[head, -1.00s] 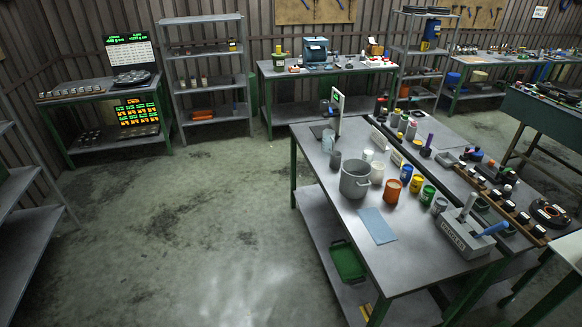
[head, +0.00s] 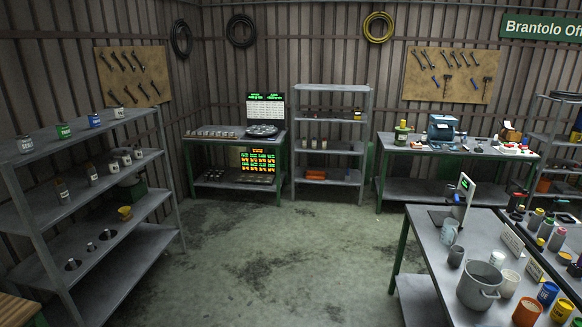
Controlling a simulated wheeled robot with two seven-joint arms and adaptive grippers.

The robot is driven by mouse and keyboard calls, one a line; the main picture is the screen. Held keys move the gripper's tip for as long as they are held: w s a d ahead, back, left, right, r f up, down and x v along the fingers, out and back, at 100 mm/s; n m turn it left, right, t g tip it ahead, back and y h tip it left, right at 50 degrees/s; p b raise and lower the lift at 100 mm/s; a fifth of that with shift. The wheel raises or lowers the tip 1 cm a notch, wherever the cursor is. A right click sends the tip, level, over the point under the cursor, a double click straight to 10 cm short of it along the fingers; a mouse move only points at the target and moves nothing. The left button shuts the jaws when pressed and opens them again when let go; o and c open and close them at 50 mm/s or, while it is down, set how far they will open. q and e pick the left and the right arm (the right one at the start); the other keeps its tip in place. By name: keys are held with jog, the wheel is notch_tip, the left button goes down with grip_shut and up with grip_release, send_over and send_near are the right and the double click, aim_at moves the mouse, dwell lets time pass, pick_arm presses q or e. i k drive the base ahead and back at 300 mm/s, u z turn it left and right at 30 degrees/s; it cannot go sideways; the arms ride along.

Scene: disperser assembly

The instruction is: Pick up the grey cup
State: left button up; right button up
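A small dark grey cup (head: 456,257) stands on the workbench (head: 428,240) at the right, left of a large grey pot (head: 480,284) with a handle. A lighter grey vessel (head: 449,232) stands just behind it, near a small stand with a screen (head: 464,196). The frames do not show for certain which of these is the grey cup of the task. Neither of my grippers is in view.
White cups (head: 509,283), an orange cup (head: 527,312) and several coloured containers share the bench. A shelf rack (head: 85,200) with jars and small metal cups stands at the left. The floor (head: 270,265) between rack and bench is clear.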

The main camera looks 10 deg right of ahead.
aim_at(456, 256)
jog(key=u, duration=0.2)
jog(key=i, duration=2.15)
jog(key=z, duration=0.4)
jog(key=i, duration=1.35)
jog(key=z, duration=1.85)
jog(key=i, duration=0.8)
jog(key=z, duration=0.55)
